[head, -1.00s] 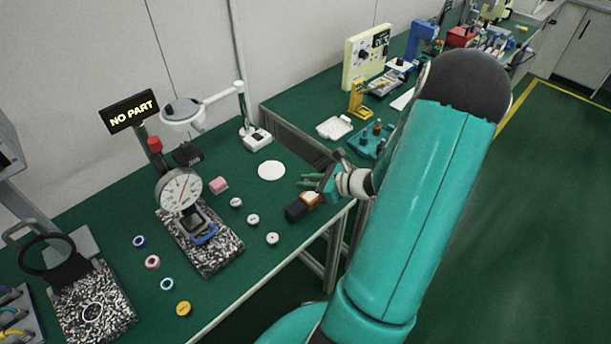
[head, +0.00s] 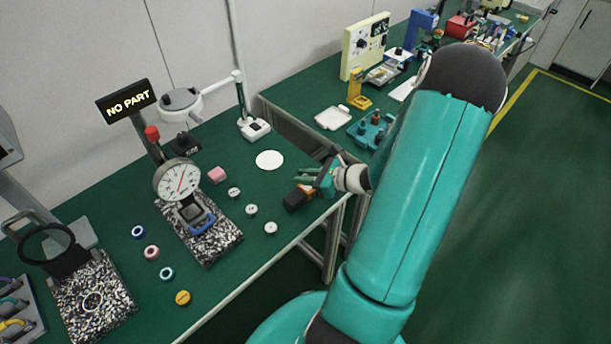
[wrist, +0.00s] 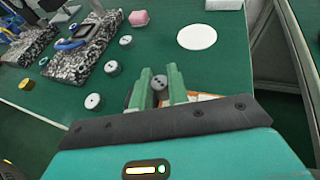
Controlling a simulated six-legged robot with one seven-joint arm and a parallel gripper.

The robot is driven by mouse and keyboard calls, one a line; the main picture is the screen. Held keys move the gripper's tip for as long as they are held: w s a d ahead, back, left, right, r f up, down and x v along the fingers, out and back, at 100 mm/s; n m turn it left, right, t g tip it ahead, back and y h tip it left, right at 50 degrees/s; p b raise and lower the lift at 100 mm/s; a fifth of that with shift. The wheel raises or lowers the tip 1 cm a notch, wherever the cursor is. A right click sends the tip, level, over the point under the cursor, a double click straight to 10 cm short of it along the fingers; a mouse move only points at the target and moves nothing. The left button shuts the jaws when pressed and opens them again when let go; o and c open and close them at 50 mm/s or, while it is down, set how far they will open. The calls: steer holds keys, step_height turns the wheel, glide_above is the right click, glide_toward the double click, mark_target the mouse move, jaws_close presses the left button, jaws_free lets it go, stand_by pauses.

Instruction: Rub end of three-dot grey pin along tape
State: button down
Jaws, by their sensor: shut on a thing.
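My gripper (wrist: 161,84) has green fingers shut on a small grey pin (wrist: 160,81) with dark dots on its top face; I cannot count the dots surely. In the head view my gripper (head: 308,176) is low over the front edge of the green bench, right above a black block with an orange strip (head: 305,188), which looks like the tape. An orange-brown bit (wrist: 203,97) shows beside the fingers in the wrist view, mostly hidden by my gripper. Whether the pin's lower end touches the tape is hidden.
Three other grey pins (head: 251,210) stand in a row left of the block. A white disc (head: 269,160) and a pink block (head: 217,174) lie behind. A dial gauge (head: 178,180) stands on a speckled base. A gap separates this bench from the farther one.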

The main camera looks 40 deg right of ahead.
steer(key=shift+f, duration=0.5)
stand_by(0.7)
steer(key=shift+d, duration=1.4)
stand_by(0.3)
steer(key=shift+a, duration=1.4)
stand_by(0.6)
steer(key=shift+r, duration=0.1)
steer(key=shift+r, duration=2.9)
